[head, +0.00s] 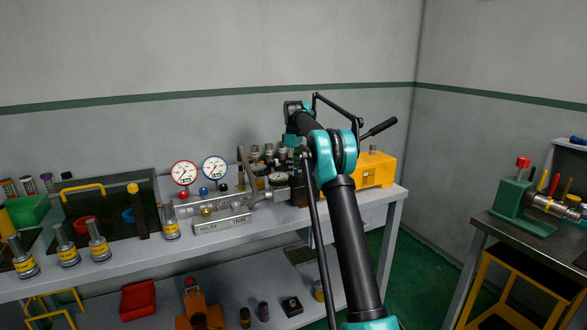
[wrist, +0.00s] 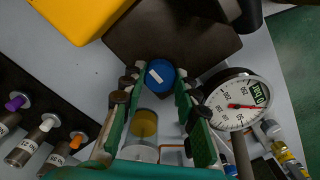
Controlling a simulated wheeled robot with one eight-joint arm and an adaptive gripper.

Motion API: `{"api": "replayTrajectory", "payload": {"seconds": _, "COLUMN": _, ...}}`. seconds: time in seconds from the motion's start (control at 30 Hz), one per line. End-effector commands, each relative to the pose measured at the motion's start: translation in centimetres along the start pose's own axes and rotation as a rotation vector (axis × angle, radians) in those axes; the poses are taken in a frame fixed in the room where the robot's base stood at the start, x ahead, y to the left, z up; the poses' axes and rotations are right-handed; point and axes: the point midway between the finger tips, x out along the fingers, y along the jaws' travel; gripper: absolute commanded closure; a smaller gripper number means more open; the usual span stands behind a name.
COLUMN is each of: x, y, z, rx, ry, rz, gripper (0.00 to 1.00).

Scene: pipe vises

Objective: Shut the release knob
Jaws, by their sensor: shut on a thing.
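The release knob appears to be a round blue knob (wrist: 160,70) with a white mark on top, in the wrist view. My gripper (wrist: 158,88) has its green fingers with dark pads on both sides of this knob and is shut on it. The knob sits beside a dark block (wrist: 205,45). In the head view my arm reaches over the right part of the bench, and the fingers and knob are hidden behind it. I cannot tell from the knob's mark whether the valve is open or shut.
A white gauge (wrist: 238,104) with a red needle stands close right of my fingers. A yellow box (head: 376,171) with a black lever (head: 379,128) is at the bench's right end. Cylinders and fittings crowd the grey bench (head: 255,235). A green vise (head: 515,196) stands on another table.

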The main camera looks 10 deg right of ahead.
Motion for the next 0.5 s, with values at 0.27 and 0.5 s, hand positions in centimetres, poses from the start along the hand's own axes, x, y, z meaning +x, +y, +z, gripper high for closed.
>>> {"api": "replayTrajectory", "payload": {"seconds": 0.27, "x": -0.02, "y": -0.02, "z": 0.00, "rx": 0.015, "ry": 0.000, "rz": 0.000, "gripper": 0.99}}
{"api": "replayTrajectory", "payload": {"seconds": 0.5, "x": -0.03, "y": -0.02, "z": 0.00, "rx": 0.112, "ry": 0.000, "rz": 0.000, "gripper": 0.99}}
